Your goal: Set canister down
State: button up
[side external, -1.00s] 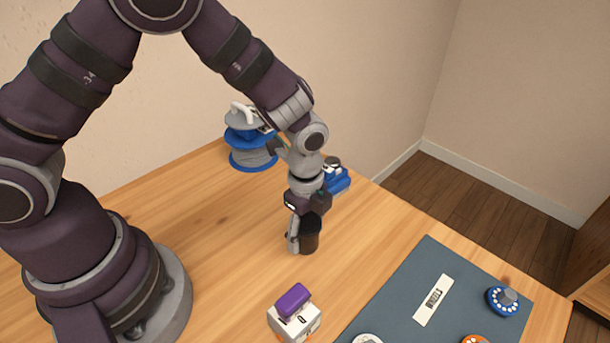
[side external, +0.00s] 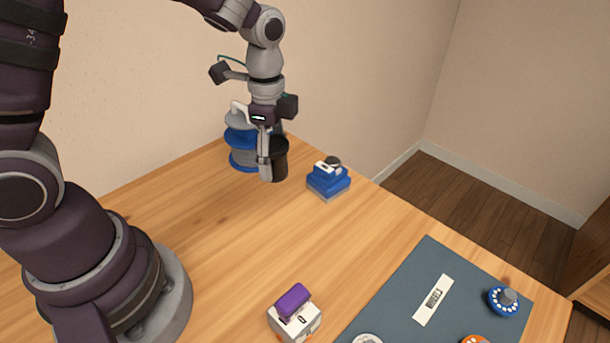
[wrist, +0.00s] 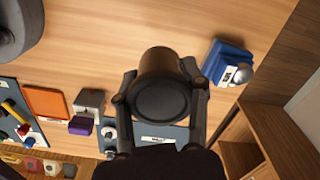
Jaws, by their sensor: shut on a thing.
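The canister (side external: 279,161) is a dark, round container. My gripper (side external: 266,166) is shut on it, with a finger along its side. In the wrist view the canister (wrist: 161,85) sits between the two fingers of my gripper (wrist: 160,95), its dark round end facing the camera. It appears upright in the side view. It seems to be held above the wooden table; the exact gap under it is hard to tell.
A blue and grey spool-like stack (side external: 241,150) stands close behind the gripper. A blue device (side external: 328,181) with a dark knob is to the right. A white block with a purple top (side external: 294,318) and a grey-blue mat (side external: 400,290) lie in front. The table's middle is clear.

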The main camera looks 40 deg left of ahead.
jog(key=s+a+n, duration=0.4)
jog(key=a+n, duration=0.4)
jog(key=a, duration=0.5)
jog(key=n, duration=0.7)
send_over(169, 188)
jog(key=f, duration=0.2)
notch_tip(169, 188, down, 7)
jog(key=shift+d+f, duration=0.1)
jog(key=shift+f, duration=0.1)
jog(key=o, duration=1)
jog(key=shift+f, duration=0.1)
